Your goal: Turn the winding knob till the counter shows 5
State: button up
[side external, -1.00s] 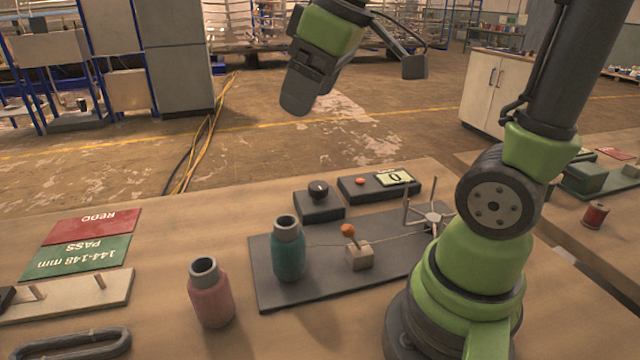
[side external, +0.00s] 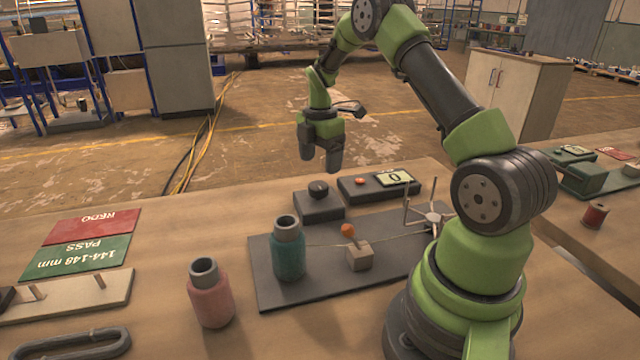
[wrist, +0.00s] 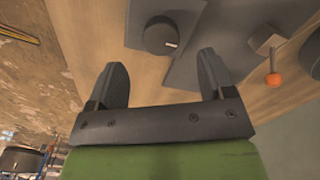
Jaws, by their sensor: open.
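The winding knob (side external: 318,188) is a dark round knob with a pale mark, on a dark grey block (side external: 319,206) at the back of the bench. In the wrist view the knob (wrist: 160,36) lies beyond my fingertips, roughly between them. The counter (side external: 395,178) is a pale display reading 0, on a dark box beside an orange button (side external: 360,181). My gripper (side external: 321,166) hangs above and behind the knob block, fingers pointing down, clear of the knob. In the wrist view my gripper (wrist: 163,78) is open and empty.
REDO and PASS cards (side external: 82,248) lie left. The bench between is clear.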

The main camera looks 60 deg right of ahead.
aim_at(320, 184)
notch_tip(320, 184, down, 7)
jog(key=shift+r, duration=0.15)
jog(key=c, duration=0.9)
